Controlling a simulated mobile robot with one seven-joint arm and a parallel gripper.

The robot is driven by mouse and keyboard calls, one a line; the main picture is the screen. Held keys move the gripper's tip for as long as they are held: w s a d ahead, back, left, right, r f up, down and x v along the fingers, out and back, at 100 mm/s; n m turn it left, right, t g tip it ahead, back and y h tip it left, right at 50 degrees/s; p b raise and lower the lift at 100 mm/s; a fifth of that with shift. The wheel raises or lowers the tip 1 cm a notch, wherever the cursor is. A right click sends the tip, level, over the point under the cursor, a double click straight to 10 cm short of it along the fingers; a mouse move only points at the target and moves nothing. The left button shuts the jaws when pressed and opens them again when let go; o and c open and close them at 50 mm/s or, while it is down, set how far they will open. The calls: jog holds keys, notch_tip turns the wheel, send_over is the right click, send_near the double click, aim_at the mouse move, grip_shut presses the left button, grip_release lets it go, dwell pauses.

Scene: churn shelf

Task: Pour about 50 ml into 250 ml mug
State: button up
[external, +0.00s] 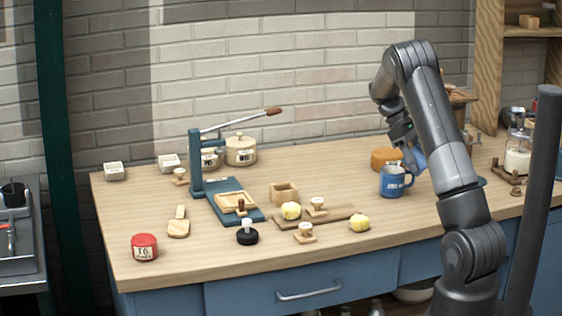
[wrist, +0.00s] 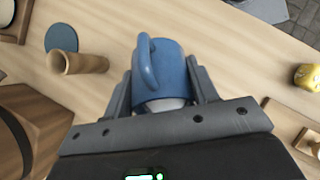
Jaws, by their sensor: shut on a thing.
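A blue mug (external: 393,183) with white lettering stands upright on the right part of the table in the external view; I cannot read the lettering with certainty. My gripper (external: 408,146) is just above and behind it, partly covered by my arm. My gripper (wrist: 163,88) is shut on a blue handled vessel (wrist: 174,68), which fills the space between the fingers in the wrist view. In the external view the held blue vessel (external: 417,157) looks tilted, close to the standing mug's upper right. What is inside either one is hidden.
A round orange-brown container (external: 386,158) stands behind the mug. A glass jar (external: 517,157) with white contents is at the right. A lever press (external: 197,165), wooden stamps, yellow lumps (external: 359,223) and a red tin (external: 144,247) occupy the left and middle. The front right table is clear.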

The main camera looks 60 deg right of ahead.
jog(key=shift+w+f+g, duration=0.2)
jog(key=shift+f+g, duration=0.2)
jog(key=shift+g, duration=0.4)
dwell(0.5)
jog(key=shift+r+g+p, duration=0.15)
jog(key=shift+g+p, duration=0.2)
jog(key=shift+g, duration=0.05)
jog(key=shift+t, duration=0.3)
jog(key=shift+s+r+t, duration=0.25)
jog(key=shift+r+t, duration=0.1)
jog(key=shift+t, duration=0.35)
jog(key=shift+s+f+t, duration=0.1)
jog(key=shift+s+t, duration=0.05)
jog(key=shift+t, duration=0.65)
jog(key=shift+f+t, duration=0.45)
jog(key=shift+t, duration=0.15)
